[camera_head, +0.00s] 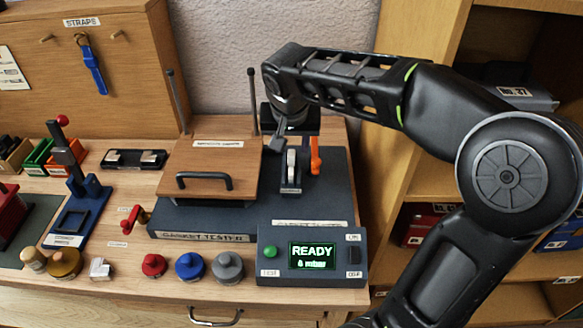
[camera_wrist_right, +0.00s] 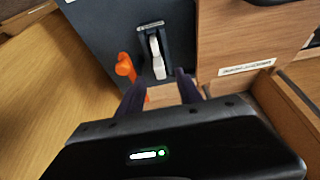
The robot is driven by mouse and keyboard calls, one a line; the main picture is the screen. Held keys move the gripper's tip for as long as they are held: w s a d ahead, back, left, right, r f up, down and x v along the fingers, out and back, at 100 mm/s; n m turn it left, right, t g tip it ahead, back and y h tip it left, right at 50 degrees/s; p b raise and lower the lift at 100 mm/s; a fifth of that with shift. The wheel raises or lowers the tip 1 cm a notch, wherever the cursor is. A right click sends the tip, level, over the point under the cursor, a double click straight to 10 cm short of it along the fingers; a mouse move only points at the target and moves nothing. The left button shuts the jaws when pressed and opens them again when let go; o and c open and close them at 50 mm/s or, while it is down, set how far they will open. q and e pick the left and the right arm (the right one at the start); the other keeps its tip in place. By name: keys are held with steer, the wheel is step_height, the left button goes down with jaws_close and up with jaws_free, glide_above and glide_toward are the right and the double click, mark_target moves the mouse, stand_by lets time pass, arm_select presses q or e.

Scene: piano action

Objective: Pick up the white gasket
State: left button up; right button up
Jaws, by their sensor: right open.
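A white piece (camera_head: 291,164), seen nearly edge-on, stands upright in a dark slotted holder on the gasket tester (camera_head: 335,195). It looks like the white gasket, but I cannot make out a ring shape. It also shows as a narrow white piece (camera_wrist_right: 157,56) in the right wrist view, just beyond the fingertips. My right gripper (camera_head: 281,143) is above and behind the holder, pointing down. In the right wrist view its two fingers (camera_wrist_right: 160,80) are apart with nothing held between them. My left gripper is not in view.
An orange lever (camera_head: 315,156) stands close beside the holder. A control box (camera_head: 338,268) reading READY sits in front. Several knobbed weights (camera_head: 190,266) line the bench front. Shelves (camera_head: 440,180) stand at the right.

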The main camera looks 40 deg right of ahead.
mark_target(291, 153)
steer(key=shift+w+d+f, duration=0.1)
steer(key=shift+f, duration=0.2)
steer(key=shift+p+x, duration=0.5)
steer(key=shift+x, duration=2.1)
jaws_close()
